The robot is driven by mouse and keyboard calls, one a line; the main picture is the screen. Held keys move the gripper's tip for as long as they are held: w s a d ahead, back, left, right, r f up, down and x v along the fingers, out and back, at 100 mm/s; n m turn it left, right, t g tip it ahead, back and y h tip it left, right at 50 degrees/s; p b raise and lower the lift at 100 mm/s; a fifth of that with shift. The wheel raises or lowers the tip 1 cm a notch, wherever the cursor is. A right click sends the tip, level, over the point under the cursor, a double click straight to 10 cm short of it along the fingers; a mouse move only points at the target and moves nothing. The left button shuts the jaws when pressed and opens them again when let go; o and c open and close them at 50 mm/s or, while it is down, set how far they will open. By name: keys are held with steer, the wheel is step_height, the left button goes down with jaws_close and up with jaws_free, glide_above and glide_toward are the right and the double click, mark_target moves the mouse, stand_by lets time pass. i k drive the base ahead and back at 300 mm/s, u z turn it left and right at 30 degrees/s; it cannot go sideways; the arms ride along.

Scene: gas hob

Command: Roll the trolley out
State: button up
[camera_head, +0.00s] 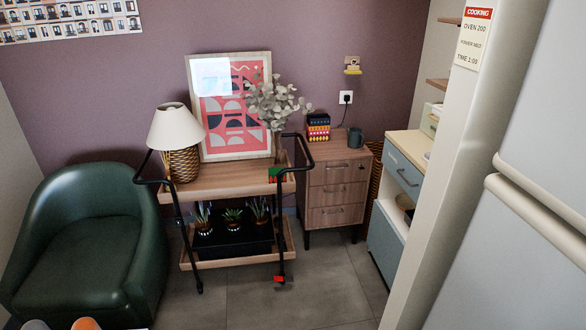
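The trolley (226,187) stands against the mauve wall, between the green armchair and a wooden drawer unit. It has two wooden shelves, a black tubular frame and a raised curved black handle (309,155) at each end. Its top shelf carries a lamp (175,133) with a cream shade and woven base, a framed print (235,110) and a vase of pale leaves (277,105). Its lower shelf holds a black tray (215,245) with several potted plants. Red and green markings show on its right front leg. My gripper is not in view.
The green armchair (95,240) stands close to the trolley's left end. The drawer unit (335,188) is close on its right. Bare grey floor (300,295) lies in front. A cabinet (400,180) and pale tall doors (530,160) bound the right side.

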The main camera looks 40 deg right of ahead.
mark_target(234, 156)
steer(key=z, duration=0.05)
steer(key=i, duration=1)
steer(key=u, duration=0.05)
